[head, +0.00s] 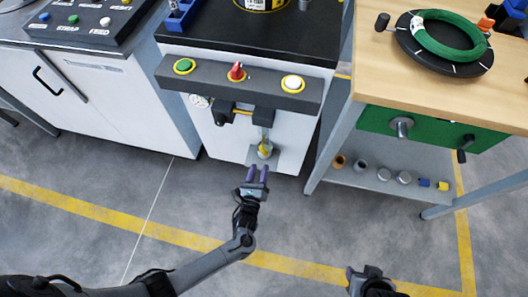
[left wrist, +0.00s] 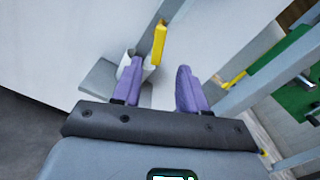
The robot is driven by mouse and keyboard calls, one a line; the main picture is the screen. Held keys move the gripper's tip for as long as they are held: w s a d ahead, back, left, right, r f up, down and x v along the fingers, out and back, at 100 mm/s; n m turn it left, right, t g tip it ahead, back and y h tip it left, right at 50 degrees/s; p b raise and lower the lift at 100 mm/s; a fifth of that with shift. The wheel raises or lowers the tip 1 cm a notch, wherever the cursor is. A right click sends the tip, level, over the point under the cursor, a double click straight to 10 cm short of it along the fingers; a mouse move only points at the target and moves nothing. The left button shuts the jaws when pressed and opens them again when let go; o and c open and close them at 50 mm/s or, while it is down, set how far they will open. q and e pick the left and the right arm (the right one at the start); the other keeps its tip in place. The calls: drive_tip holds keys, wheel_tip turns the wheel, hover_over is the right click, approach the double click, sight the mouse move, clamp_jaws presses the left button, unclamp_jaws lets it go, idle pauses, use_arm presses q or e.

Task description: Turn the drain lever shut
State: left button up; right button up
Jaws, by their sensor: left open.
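The drain lever is a small yellow handle (head: 262,146) low on the front of the white cabinet, beneath a grey pipe (head: 265,134). In the left wrist view the yellow lever (left wrist: 160,43) stands upright just beyond my fingertips, nearer the left finger. My left gripper (head: 257,172) is open with purple fingers, just in front of and below the lever. In the left wrist view my left gripper (left wrist: 158,68) partly hides a whitish cup-like part under the lever. My right gripper (head: 366,273) is at the bottom edge; its fingers are unclear.
A dark panel (head: 214,79) with green, red and white controls juts out above the lever. A small grey ledge (head: 254,158) sits below the pipe. A wooden workbench (head: 400,77) with a green coil (head: 450,48) stands right. The floor in front is clear.

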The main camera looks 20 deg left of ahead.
sight(263, 153)
use_arm(q)
drive_tip(key=w+b, duration=0.1)
drive_tip(key=w, duration=0.2)
drive_tip(key=w+a+b, duration=0.1)
drive_tip(key=w+b, duration=0.1)
drive_tip(key=w, duration=0.2)
drive_tip(key=shift+w+a+f+b, duration=0.15)
drive_tip(key=shift+w+a+b, duration=0.05)
drive_tip(key=shift+b, duration=0.1)
drive_tip(key=shift+w+a, duration=0.1)
drive_tip(key=shift+w, duration=0.3)
drive_tip(key=shift+c, duration=1.2)
clamp_jaws()
